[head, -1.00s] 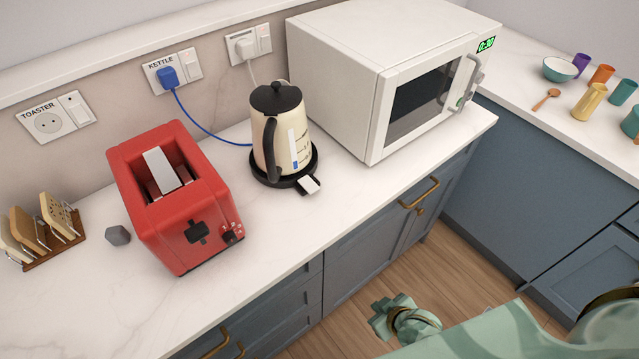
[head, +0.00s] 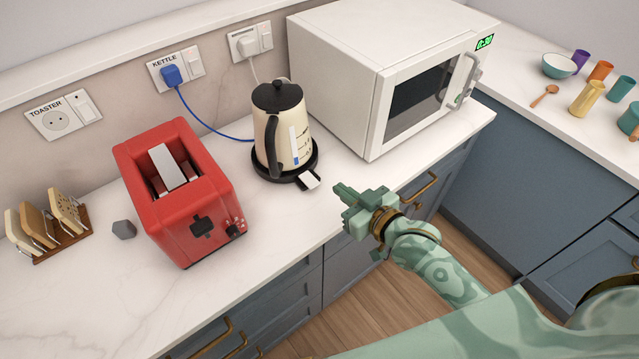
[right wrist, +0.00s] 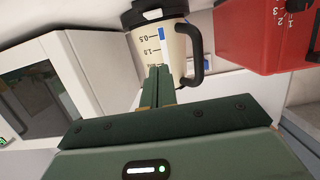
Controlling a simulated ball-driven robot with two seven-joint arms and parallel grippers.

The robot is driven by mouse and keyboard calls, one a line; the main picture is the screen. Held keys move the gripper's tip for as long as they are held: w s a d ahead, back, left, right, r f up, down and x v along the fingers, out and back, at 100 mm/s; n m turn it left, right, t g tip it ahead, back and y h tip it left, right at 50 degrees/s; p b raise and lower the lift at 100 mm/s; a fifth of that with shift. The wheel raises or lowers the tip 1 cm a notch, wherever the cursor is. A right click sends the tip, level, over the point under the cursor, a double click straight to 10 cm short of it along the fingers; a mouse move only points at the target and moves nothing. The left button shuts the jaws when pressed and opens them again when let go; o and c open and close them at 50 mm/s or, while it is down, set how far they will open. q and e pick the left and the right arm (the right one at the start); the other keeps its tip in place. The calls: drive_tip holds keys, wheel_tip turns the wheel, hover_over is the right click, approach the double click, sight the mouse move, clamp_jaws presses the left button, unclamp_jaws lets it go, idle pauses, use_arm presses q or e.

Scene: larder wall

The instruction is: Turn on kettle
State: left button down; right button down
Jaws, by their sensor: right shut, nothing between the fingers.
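The cream kettle (head: 291,135) with black lid and handle stands upright on its black base (head: 270,176) on the counter. A white switch tab (head: 309,180) sticks out at the front of the base. The kettle also shows in the right wrist view (right wrist: 186,45), beyond the fingers. A blue plug (head: 172,75) sits in the socket labelled KETTLE, with a wall switch (head: 194,62) beside it. My right gripper (head: 340,189) is shut and empty, in front of and to the right of the switch tab, apart from it. My left gripper is not in view.
The red toaster (head: 183,200) stands left of the kettle. The white microwave (head: 345,60) stands close on its right. A toast rack (head: 62,238) and a small grey block (head: 124,230) lie farther left. Bare counter (head: 280,225) lies in front of the kettle.

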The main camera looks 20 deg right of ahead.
drive_tip(key=b, duration=0.2)
hover_over(309, 180)
drive_tip(key=s+d, duration=0.2)
drive_tip(key=s, duration=0.2)
drive_tip(key=shift+a+f, duration=0.2)
drive_tip(key=shift+f, duration=0.95)
drive_tip(key=f, duration=0.2)
drive_tip(key=shift+w+f+b, duration=0.2)
drive_tip(key=shift+f+b, duration=0.1)
drive_tip(key=shift+f, duration=0.7)
